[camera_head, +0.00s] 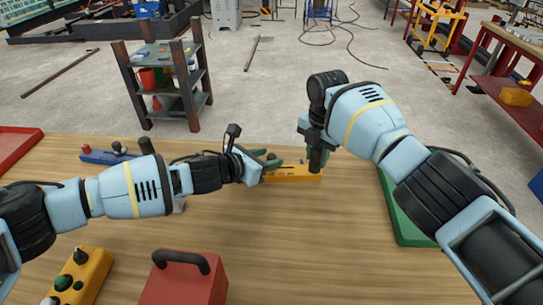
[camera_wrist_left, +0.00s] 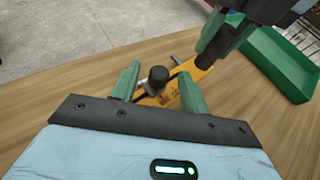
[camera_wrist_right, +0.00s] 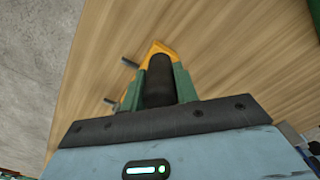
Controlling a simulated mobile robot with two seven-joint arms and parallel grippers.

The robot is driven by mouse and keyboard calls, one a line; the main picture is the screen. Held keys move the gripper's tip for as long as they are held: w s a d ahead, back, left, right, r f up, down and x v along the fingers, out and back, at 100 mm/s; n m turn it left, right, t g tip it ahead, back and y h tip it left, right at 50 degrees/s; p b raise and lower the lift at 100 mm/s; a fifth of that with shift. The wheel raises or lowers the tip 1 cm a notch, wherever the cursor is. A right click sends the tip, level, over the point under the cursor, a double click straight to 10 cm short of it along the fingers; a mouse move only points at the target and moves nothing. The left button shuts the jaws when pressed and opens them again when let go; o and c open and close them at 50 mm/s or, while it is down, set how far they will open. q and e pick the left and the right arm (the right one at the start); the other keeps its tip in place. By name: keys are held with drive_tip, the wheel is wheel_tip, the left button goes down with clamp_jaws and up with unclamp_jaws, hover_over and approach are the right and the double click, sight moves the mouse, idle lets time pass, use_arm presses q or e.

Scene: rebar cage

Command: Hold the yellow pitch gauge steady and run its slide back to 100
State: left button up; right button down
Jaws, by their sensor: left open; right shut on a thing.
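The yellow pitch gauge (camera_head: 295,174) lies on the wooden table in the middle of the head view. My right gripper (camera_head: 316,158) comes down over its right end and is shut on a black upright handle (camera_wrist_right: 158,80). My left gripper (camera_head: 268,164) is at the gauge's left part, open. In the left wrist view its green fingers (camera_wrist_left: 159,72) stand on either side of a black knob (camera_wrist_left: 157,77), with gaps visible. The gauge (camera_wrist_left: 205,62) runs from there to the upper right. Its scale marks are too small to read.
A green tray (camera_head: 393,205) lies to the right. A red box with a black handle (camera_head: 187,278) and a yellow control box (camera_head: 85,272) stand at the front. A blue item with knobs (camera_head: 103,157) lies at the left. Bare table lies in front of the gauge.

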use_arm(q)
drive_tip(key=shift+x, duration=1.2)
clamp_jaws()
